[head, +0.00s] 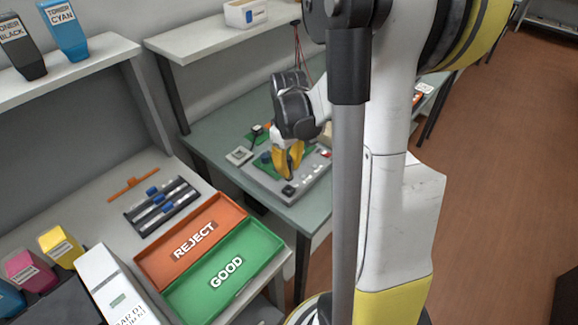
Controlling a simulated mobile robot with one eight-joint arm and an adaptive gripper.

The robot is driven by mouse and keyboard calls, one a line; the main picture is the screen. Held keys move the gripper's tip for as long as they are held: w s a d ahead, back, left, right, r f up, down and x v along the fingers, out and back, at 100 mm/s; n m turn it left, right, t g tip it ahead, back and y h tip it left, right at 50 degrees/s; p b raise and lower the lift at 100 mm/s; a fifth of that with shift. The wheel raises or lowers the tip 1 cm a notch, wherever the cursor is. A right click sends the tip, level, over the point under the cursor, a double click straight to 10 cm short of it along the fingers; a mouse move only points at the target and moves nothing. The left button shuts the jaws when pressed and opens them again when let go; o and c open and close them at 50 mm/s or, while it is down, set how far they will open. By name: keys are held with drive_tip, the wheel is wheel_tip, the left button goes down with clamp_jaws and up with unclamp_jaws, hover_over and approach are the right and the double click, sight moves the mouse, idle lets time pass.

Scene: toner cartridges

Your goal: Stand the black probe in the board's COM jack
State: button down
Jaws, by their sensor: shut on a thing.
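My gripper (289,170) has yellow fingers and points down over the grey board (262,183) on the green-grey table. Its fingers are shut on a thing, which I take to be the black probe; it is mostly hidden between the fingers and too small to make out. A small dark block (289,189) lies on the board just below the fingertips. I cannot tell whether it is the COM jack, or whether the probe touches the board. Green patches and small light parts show on the board around the fingers.
A shelf (215,38) with a white box (246,13) runs behind, with red leads (298,48) hanging near my wrist. The nearer bench holds an orange REJECT tray (152,262) and green GOOD tray (179,311).

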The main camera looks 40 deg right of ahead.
sight(289, 179)
drive_tip(key=shift+f+b, duration=1.8)
drive_tip(key=shift+f, duration=0.55)
drive_tip(key=shift+f, duration=0.15)
drive_tip(key=c, duration=1.3)
unclamp_jaws()
wheel_tip(289, 179, up, 12)
drive_tip(key=shift+r, duration=0.1)
drive_tip(key=shift+a, duration=0.15)
